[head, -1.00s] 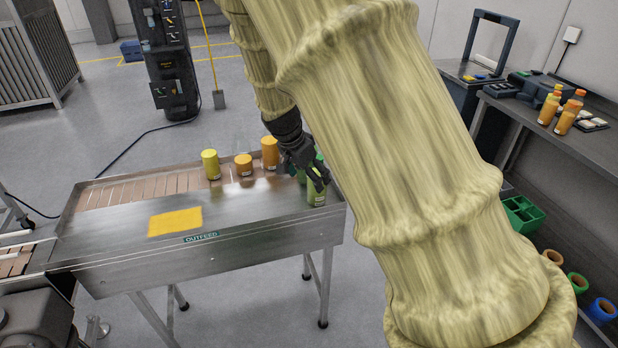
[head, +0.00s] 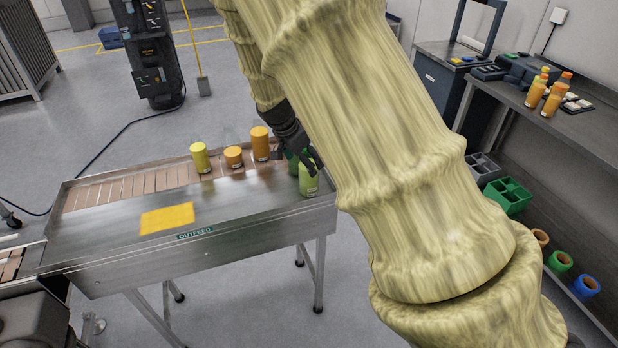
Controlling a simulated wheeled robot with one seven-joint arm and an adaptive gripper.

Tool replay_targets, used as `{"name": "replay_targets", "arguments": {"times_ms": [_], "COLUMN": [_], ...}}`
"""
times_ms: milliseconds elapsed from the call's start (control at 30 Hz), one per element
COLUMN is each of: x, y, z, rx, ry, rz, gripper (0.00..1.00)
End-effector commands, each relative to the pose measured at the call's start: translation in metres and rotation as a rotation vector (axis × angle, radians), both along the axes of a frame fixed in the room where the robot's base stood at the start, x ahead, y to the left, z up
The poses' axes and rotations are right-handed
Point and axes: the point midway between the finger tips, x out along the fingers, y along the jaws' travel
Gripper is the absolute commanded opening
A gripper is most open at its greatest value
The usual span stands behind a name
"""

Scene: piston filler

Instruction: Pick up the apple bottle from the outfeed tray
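A light green bottle (head: 309,183), which looks like the apple bottle, stands upright at the right end of the metal outfeed tray (head: 110,262). My gripper (head: 305,160) is at its upper part, with dark fingers just behind and above it. Whether the fingers touch the bottle or how far they are apart I cannot tell. A darker green item (head: 292,158) shows partly behind my gripper. A yellow-green bottle (head: 200,158), a short orange bottle (head: 234,157) and a taller orange bottle (head: 261,144) stand to the left along the tray's back.
My arm hides much of the middle and right. A yellow patch (head: 167,218) lies on the tray's bare surface. At the right, a workbench (head: 560,132) holds orange bottles (head: 540,92), with green bins (head: 508,196) below. Open floor lies behind the tray.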

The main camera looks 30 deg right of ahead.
Motion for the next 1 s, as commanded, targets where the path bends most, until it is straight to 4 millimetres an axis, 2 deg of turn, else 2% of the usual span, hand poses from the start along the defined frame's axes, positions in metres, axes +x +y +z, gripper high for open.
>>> {"name": "replay_targets", "arguments": {"times_ms": [300, 700, 767, 1000], "x": [-0.002, -0.001, -0.001, -0.001], "y": [-0.015, -0.018, -0.018, -0.018], "z": [-0.030, -0.038, -0.038, -0.038], "rx": [0.001, 0.001, 0.001, 0.001], "ry": [0.002, 0.000, 0.000, 0.000], "rz": [-0.001, -0.001, -0.001, -0.001], "gripper": [0.82, 0.82, 0.72, 0.29]}}
